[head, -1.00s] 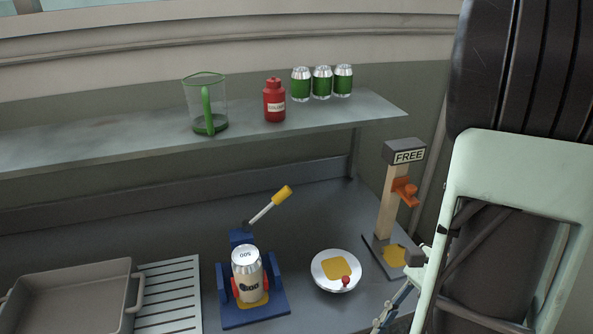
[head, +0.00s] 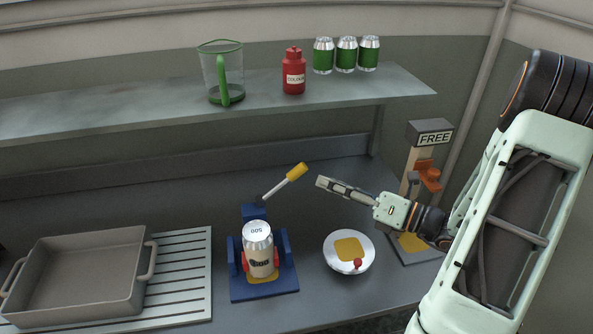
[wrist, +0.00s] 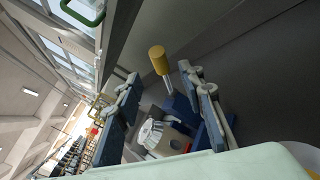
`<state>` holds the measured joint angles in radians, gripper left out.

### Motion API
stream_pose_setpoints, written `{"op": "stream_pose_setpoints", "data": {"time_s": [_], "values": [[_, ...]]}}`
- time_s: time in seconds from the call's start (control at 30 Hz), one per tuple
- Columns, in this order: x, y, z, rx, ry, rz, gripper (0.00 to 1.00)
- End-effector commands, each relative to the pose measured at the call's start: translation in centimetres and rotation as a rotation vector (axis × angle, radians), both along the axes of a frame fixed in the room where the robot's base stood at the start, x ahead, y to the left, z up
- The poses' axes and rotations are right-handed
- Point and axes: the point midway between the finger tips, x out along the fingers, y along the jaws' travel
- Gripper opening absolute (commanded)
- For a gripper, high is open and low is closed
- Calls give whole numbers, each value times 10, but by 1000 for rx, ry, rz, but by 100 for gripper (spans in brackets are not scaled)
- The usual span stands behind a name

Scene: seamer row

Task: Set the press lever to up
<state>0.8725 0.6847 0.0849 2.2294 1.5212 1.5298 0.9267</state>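The press lever is a metal rod with a yellow grip (head: 296,172) on a blue press (head: 264,289). It slants up to the right from the press top. In the wrist view the yellow grip (wrist: 158,60) shows beyond the fingertips, between the two fingers. A can (head: 258,252) stands in the press between red pads; its top also shows in the wrist view (wrist: 151,133). My gripper (head: 322,183) is to the right of the yellow grip, apart from it. Its fingers (wrist: 160,85) are open and empty in the wrist view.
The FREE post (head: 410,170) stands behind my arm. A grey tray (head: 143,285) sits at left on a slatted rack (head: 190,265). A shelf (head: 120,117) runs above, holding a jug, red bottle and cans.

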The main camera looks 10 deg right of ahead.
Motion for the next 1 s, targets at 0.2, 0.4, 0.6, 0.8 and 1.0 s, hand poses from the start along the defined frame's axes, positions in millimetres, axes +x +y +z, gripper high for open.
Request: {"op": "stream_pose_setpoints", "data": {"time_s": [0.2, 0.4, 0.6, 0.8, 1.0], "values": [[28, 33, 1, 0, 0, 8, 36], [51, 56, 1, -3, 0, 6, 36], [62, 67, 0, -3, 0, 4, 36], [64, 69, 0, -4, 0, 3, 36], [64, 68, 0, -4, 0, 3, 25]]}}
